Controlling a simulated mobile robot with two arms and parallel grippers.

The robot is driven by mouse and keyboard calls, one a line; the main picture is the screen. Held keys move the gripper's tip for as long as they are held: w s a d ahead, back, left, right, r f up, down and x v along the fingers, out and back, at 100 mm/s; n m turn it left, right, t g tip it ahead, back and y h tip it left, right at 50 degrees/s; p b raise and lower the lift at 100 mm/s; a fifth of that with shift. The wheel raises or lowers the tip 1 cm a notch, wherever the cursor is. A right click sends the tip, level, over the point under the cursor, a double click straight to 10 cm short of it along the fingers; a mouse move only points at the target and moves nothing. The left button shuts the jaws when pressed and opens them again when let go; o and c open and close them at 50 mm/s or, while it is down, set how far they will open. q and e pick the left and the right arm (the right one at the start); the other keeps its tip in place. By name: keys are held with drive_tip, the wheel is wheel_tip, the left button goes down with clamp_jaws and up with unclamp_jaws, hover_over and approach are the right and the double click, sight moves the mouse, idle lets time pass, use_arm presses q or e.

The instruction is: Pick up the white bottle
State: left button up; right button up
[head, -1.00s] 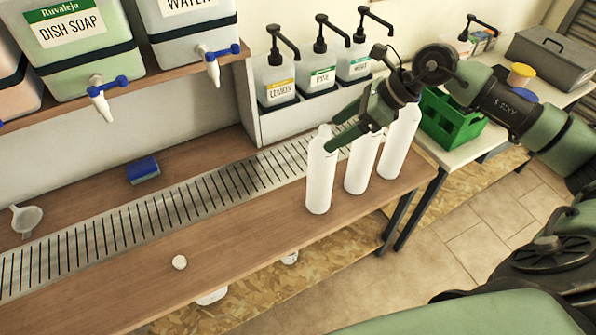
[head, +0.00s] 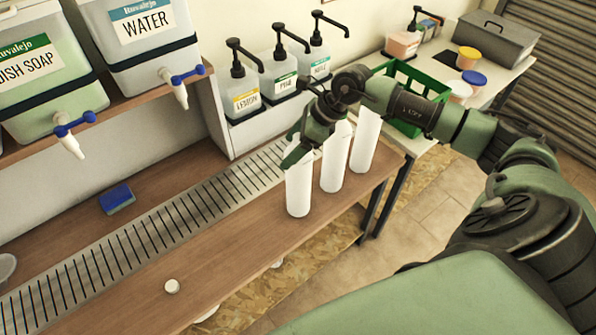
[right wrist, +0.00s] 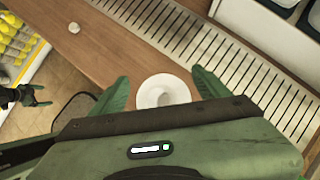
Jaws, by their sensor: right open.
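Three plain white bottles stand upright in a row near the right end of the wooden counter: a left one (head: 298,190), a middle one (head: 334,160) and a right one (head: 365,140). My right gripper (head: 299,152) is at the top of the left bottle and partly hides it. In the right wrist view my right gripper's green fingers (right wrist: 163,88) are open, with the round top of a white bottle (right wrist: 165,92) between them and gaps on both sides. A small dark and green gripper, seemingly my left (right wrist: 28,96), shows at that view's left edge.
A slatted metal drain strip (head: 150,232) runs along the counter. A white cap (head: 172,286) and a blue sponge (head: 117,199) lie left of the bottles. Pump dispensers (head: 244,95) stand behind them. A green crate (head: 410,122) is on the table to the right.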

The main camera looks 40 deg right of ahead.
clamp_jaws()
drive_tip(key=shift+s, duration=0.1)
drive_tip(key=shift+f, duration=0.1)
idle(1.2)
